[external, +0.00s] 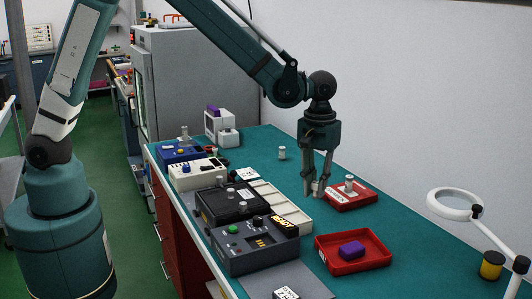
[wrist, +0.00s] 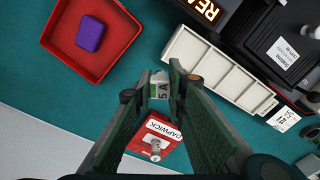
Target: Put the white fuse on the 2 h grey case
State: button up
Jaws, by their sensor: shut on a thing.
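My gripper (external: 317,191) points down over the teal bench, beside the red case. In the wrist view its fingers (wrist: 160,86) are closed on a small pale piece marked "5 A", which I take as the white fuse (wrist: 159,91). The fingers hide part of it, and it shows small in the external view. A dark grey case (external: 232,262) with a lit amber display stands at the bench's front left, left of my gripper. Its display shows at the top of the wrist view (wrist: 207,9). I cannot read a "2 h" mark on any case.
The red case (external: 365,200), labelled and with a metal post, is close to my gripper. A red tray (external: 338,264) holds a purple block (external: 351,249). A pale divided tray (external: 288,213) lies beside a black case (external: 230,207). Cream (external: 187,181) and blue (external: 171,157) cases stand farther back.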

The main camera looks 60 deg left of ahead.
jog(key=s+d+m, duration=0.3)
jog(key=s+d, duration=0.8)
jog(key=d, duration=0.3)
jog(key=r+m+p, duration=0.1)
jog(key=m, duration=0.2)
send_over(286, 294)
jog(key=shift+d+r, duration=0.1)
jog(key=shift+f, duration=2.95)
jog(key=shift+f, duration=0.1)
jog(key=shift+f, duration=1.95)
jog(key=shift+f, duration=0.2)
